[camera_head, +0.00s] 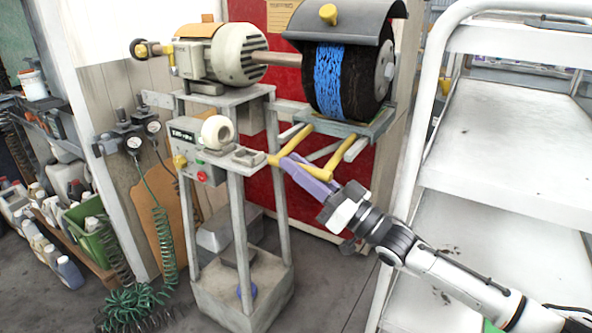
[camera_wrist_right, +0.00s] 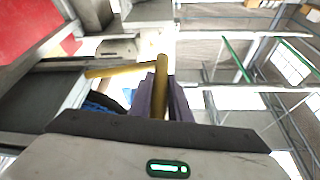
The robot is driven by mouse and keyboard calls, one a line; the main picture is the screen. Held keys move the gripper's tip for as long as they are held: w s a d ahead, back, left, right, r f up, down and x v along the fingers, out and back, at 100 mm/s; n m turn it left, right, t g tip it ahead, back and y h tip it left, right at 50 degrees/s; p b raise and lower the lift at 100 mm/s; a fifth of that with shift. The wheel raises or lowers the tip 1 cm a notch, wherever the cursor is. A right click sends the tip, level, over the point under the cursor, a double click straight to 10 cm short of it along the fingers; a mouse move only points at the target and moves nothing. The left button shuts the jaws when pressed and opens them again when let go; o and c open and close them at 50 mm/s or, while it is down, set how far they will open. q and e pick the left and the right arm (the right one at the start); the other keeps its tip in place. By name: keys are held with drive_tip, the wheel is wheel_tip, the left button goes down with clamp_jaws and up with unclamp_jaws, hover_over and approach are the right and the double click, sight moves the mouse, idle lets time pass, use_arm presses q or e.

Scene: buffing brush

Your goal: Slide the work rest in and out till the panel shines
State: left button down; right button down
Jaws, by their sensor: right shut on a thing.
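The work rest (camera_head: 352,127) is a grey tray on rails under a large dark brush wheel (camera_head: 372,85) with a blue band. A yellow bar handle (camera_head: 318,172) sits at its front, joined by yellow side bars. My right gripper (camera_head: 293,166), with purple fingers, is shut on this handle from the front right. In the right wrist view the yellow handle (camera_wrist_right: 161,80) runs between the purple fingers (camera_wrist_right: 160,104). The top of the work rest is mostly hidden by the brush, and I cannot make out the panel's shine. My left gripper is not in view.
A motor (camera_head: 237,54) drives the brush by a shaft on a grey stand (camera_head: 240,215). A control box (camera_head: 197,150) with a red button is left of the handle. A white shelf cart (camera_head: 500,130) stands close at right. Green coiled hoses (camera_head: 135,300) lie at lower left.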

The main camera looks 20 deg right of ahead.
drive_tip(key=c, duration=1.6)
unclamp_jaws()
drive_tip(key=shift+c, duration=0.2)
drive_tip(key=v, duration=1)
drive_tip(key=shift+s+f, duration=0.1)
